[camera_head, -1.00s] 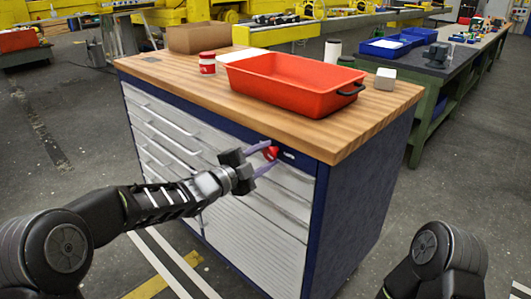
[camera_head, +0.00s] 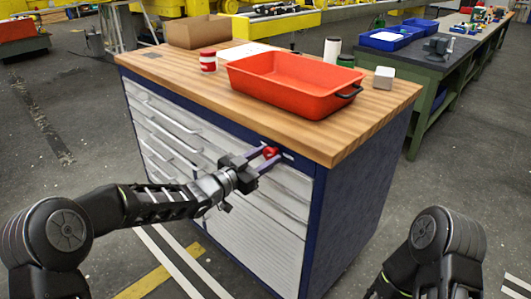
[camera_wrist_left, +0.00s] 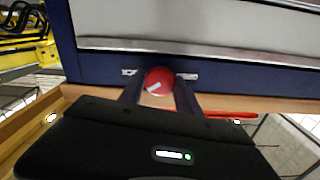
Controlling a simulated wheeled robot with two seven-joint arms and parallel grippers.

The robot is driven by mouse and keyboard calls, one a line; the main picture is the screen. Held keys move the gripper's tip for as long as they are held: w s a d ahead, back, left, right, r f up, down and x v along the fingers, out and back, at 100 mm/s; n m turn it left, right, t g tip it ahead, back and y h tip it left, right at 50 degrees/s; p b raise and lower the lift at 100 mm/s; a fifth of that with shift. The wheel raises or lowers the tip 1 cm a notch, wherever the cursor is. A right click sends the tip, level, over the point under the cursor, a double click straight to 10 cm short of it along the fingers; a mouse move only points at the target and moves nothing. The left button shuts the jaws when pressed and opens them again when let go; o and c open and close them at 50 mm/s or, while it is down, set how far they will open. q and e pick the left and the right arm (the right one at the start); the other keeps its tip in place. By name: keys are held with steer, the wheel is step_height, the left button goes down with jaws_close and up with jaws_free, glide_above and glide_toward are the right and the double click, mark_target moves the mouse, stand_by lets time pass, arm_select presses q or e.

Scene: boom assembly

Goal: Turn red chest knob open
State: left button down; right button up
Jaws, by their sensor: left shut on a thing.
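The red knob (camera_head: 270,152) sits on the blue front rail of the tool chest (camera_head: 357,210), just under the wooden top. It also shows in the left wrist view (camera_wrist_left: 159,81), with a pale mark pointing down and left. My left gripper (camera_head: 270,158) is at the knob, one purple finger on each side of it. In the left wrist view, its fingers (camera_wrist_left: 160,92) flank the knob and are shut on it. The chest's drawers look closed. My right arm shows at the lower right, but its gripper is out of view.
On the wooden top (camera_head: 190,75) stand a red tray (camera_head: 285,103), a red-and-white jar (camera_head: 208,61), a cardboard box (camera_head: 198,32) and a small white block (camera_head: 384,78). A workbench (camera_head: 437,60) with blue bins is behind on the right. Floor beside the chest is clear.

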arm_select(q)
steer(key=shift+n+p, duration=0.3)
steer(key=shift+n, duration=0.6)
steer(key=c, duration=0.9)
jaws_free()
steer(key=v, duration=0.8)
steer(key=shift+b, duration=0.35)
